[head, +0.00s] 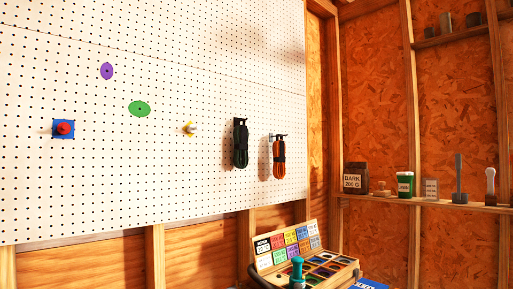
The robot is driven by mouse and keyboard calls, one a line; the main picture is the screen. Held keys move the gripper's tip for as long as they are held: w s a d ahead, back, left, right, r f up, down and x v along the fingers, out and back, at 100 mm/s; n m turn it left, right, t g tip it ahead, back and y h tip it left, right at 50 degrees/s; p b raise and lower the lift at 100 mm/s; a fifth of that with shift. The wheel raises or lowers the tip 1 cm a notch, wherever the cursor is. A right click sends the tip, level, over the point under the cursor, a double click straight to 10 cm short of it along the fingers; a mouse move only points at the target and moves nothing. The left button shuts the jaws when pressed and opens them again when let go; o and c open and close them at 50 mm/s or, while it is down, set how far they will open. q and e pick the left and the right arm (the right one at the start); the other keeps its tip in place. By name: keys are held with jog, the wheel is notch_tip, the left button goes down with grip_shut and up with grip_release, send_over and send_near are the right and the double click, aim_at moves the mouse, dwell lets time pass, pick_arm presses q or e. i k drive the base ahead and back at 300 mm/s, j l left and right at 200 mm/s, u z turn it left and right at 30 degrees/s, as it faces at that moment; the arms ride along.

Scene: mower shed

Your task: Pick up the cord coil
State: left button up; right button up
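Two cord coils hang on the white pegboard (120,180). One is a dark coil (240,148) with green strands, hanging on a peg. The other is an orange coil (279,168) with a black band around it, hanging on a metal hook (279,136) just to the right of and slightly lower than the dark one. The two hang apart, with a narrow gap between them. Neither of my grippers shows in the head view.
A red knob on a blue square (63,129), a green oval (139,109), a purple oval (107,71) and a light peg (190,128) are on the board. Below stands an open case (306,260) with coloured labels, a teal-topped item (297,270) before it. A shelf (430,203) with jars is right.

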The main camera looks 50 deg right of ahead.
aim_at(240, 133)
jog(key=z, duration=1.6)
jog(key=u, duration=0.4)
jog(key=i+l+u, duration=0.15)
jog(key=l+u, duration=0.55)
jog(key=u, duration=0.2)
jog(key=l+u, duration=0.35)
jog(key=l, duration=0.55)
jog(key=i, duration=0.05)
